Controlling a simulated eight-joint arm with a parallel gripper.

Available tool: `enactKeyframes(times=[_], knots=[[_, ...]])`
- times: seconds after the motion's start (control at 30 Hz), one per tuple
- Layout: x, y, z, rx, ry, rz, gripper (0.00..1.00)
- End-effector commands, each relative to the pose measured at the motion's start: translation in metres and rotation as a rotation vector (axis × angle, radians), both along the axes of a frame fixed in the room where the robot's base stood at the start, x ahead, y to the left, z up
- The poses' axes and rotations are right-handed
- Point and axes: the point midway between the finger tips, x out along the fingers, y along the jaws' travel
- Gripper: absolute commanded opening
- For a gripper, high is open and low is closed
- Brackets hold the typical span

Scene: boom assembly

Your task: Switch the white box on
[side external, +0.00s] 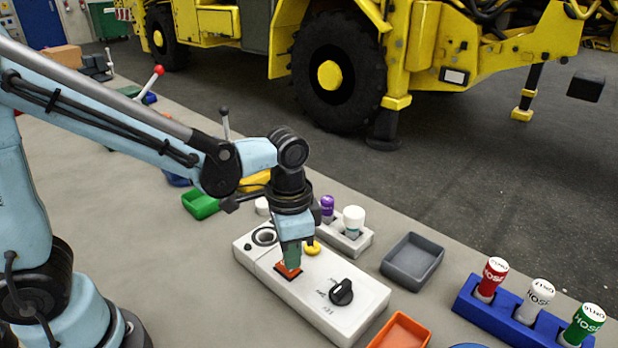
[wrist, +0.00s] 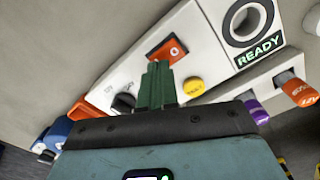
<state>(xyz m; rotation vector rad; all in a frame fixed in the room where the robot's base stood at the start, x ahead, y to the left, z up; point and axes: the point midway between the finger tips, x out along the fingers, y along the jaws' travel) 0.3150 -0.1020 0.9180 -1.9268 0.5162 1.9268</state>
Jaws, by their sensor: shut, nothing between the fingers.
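A round dark-centred ring and a "READY" label (wrist: 259,49) are at one end. My gripper (side external: 290,266) is shut, its green fingers pointing down at the orange-red switch. They partly cover the switch in the side view. I cannot tell whether the tips touch it.
A holder with a purple and a white-capped piece (side external: 353,220) stands close behind the box. A grey tray (side external: 413,260) and an orange tray (side external: 400,332) are to the right. A blue rack (side external: 484,313) holds red, white and green hose pieces. A yellow machine stands behind.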

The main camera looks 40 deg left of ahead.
Motion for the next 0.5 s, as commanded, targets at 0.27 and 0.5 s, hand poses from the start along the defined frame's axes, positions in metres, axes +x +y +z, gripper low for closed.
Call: enactKeyframes(times=[0.27, 0.5], knots=[[0.0, 0.0, 0.021, 0.0, 0.0, 0.0, 0.0], [0.0, 0.0, 0.038, 0.0, 0.0, 0.0, 0.0]])
